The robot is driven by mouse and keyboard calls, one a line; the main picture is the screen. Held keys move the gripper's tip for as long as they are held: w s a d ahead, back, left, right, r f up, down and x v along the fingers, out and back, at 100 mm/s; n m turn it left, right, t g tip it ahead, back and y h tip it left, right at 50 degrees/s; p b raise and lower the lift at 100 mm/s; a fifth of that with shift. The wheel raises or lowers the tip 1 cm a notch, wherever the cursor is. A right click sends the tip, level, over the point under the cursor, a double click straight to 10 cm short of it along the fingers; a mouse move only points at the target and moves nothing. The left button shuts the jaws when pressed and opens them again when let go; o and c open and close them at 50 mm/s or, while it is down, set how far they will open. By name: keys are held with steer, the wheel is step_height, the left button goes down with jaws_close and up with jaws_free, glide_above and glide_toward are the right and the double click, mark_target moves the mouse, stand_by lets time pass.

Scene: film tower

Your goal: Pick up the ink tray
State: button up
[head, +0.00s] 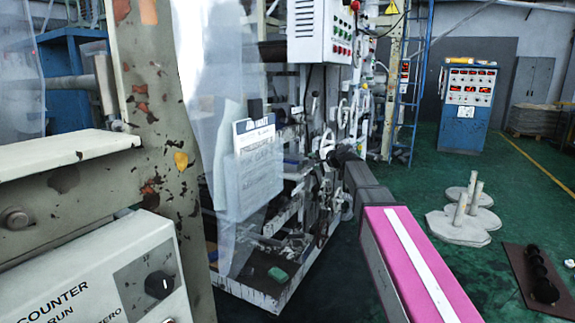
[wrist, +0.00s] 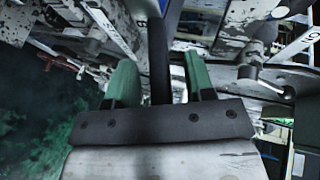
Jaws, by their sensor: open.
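My gripper (wrist: 161,76) shows in the wrist view with its two green fingers spread apart. A dark upright bar (wrist: 159,50) shows between the fingers; I cannot tell whether it touches them or is part of the ink tray. No ink tray can be made out for certain in either view. In the head view my arm reaches to the printing machine (head: 325,115), and its dark end is beside the machine's levers. The fingertips are hard to make out there.
Metal levers and frame parts crowd around my gripper. A chipped post (head: 150,110) and a counter box (head: 110,275) stand close at left. A green item (head: 277,274) lies on the machine's low ledge. Grey discs with posts (head: 458,228) stand on the floor at right.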

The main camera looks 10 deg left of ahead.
steer(key=shift+w+a, duration=0.1)
steer(key=shift+c, duration=0.3)
jaws_close()
